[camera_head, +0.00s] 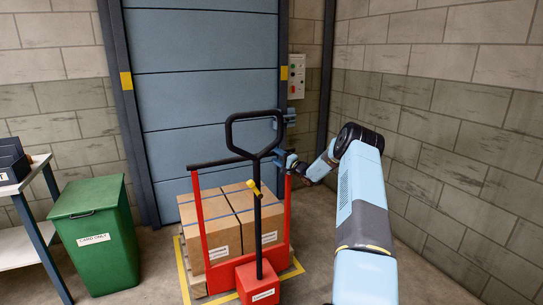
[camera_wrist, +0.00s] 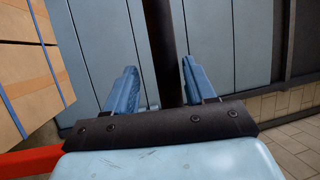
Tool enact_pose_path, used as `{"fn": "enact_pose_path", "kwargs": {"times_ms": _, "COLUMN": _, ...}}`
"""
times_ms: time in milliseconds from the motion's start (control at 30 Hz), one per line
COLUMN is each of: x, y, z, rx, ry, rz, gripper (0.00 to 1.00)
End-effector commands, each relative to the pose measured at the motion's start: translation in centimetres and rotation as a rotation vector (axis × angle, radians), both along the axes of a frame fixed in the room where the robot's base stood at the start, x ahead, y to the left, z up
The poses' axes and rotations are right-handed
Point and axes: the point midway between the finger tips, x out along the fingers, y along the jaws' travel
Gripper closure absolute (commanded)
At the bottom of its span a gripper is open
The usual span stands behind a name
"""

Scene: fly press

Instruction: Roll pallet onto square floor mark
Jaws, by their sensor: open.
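A wooden pallet (camera_head: 196,284) carries strapped cardboard boxes (camera_head: 222,230), whose side shows in the wrist view (camera_wrist: 25,75). A red pallet truck (camera_head: 258,282) with a dark loop handle (camera_head: 257,188) and a red frame topped by a dark push bar (camera_head: 215,163) stands at its near side. The yellow square floor mark (camera_head: 184,275) shows around the pallet's left, front and right; its far side is hidden. My gripper (camera_head: 291,161) is at the push bar's right end. In the wrist view its fingers (camera_wrist: 160,85) are open, one on each side of the dark bar (camera_wrist: 162,40).
A green lidded bin (camera_head: 105,250) and a white-topped bench (camera_head: 25,180) stand at left. A blue panelled door (camera_head: 205,80) is behind the pallet, with a control box (camera_head: 296,75) beside it. The block wall (camera_head: 440,110) is close on the right.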

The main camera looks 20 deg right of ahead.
Motion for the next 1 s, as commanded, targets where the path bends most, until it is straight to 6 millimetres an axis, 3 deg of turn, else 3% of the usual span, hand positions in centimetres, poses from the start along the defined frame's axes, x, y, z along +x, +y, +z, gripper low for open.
{"fn": "enact_pose_path", "kwargs": {"times_ms": 200, "x": -3.9, "y": -1.8, "z": -0.9, "rx": 0.0, "ry": 0.002, "rz": -0.001, "gripper": 0.45}}
{"fn": "enact_pose_path", "kwargs": {"times_ms": 433, "x": -7.0, "y": -3.2, "z": -1.5, "rx": 0.001, "ry": 0.001, "rz": -0.001, "gripper": 0.45}}
{"fn": "enact_pose_path", "kwargs": {"times_ms": 633, "x": -8.0, "y": -3.6, "z": -1.8, "rx": 0.0, "ry": 0.002, "rz": 0.001, "gripper": 0.45}}
{"fn": "enact_pose_path", "kwargs": {"times_ms": 1000, "x": -8.1, "y": -3.6, "z": -1.8, "rx": -0.001, "ry": 0.001, "rz": 0.002, "gripper": 0.45}}
